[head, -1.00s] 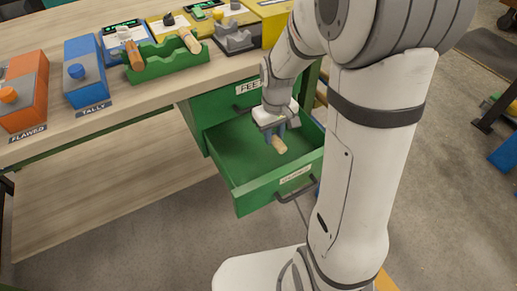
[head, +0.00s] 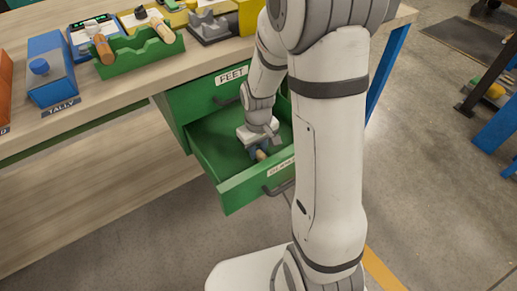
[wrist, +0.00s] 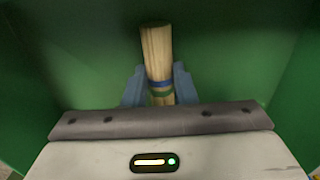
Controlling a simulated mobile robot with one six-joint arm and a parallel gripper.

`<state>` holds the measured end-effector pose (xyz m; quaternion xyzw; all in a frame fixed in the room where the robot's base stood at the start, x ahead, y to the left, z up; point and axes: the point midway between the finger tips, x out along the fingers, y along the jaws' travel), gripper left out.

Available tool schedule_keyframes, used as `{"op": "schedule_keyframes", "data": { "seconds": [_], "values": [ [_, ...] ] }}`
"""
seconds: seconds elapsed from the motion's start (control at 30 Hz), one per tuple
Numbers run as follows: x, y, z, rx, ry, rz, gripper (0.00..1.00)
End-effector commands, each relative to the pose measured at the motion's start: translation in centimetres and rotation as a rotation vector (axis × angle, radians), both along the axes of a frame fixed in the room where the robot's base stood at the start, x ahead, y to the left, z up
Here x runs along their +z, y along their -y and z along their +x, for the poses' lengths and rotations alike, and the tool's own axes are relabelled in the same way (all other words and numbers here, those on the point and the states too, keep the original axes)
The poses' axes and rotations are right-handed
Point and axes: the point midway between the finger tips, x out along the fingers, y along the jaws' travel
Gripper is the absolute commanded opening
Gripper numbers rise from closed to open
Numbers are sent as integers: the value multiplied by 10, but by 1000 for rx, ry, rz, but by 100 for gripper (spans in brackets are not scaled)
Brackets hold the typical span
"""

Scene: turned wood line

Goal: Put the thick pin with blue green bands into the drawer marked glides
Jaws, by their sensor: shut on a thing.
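The thick pin (wrist: 157,55) is pale wood with one blue and one green band, seen in the wrist view. My gripper (wrist: 159,90) is shut on it, with a blue finger on each side near the bands. In the head view my gripper (head: 258,150) is down inside the open green drawer (head: 232,197), and the pin's end (head: 261,155) shows below the fingers. The drawer's front label is partly hidden by my arm. I cannot tell whether the pin touches the drawer floor.
Above is a shut drawer labelled FEET (head: 205,98). On the bench, a green rack (head: 140,58) holds wooden pieces, beside a blue TALLY box (head: 50,75) and a grey holder (head: 208,28). The open drawer's walls surround my gripper closely.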

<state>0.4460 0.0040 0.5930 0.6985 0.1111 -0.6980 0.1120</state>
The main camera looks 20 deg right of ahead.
Motion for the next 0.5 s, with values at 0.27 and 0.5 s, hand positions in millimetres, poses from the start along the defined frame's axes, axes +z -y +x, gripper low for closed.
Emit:
{"op": "schedule_keyframes", "data": {
  "seconds": [0.27,0.5],
  "values": [
    [-3,0,0,-1,0,0,29],
    [-3,1,0,-1,0,0,46]
  ]
}}
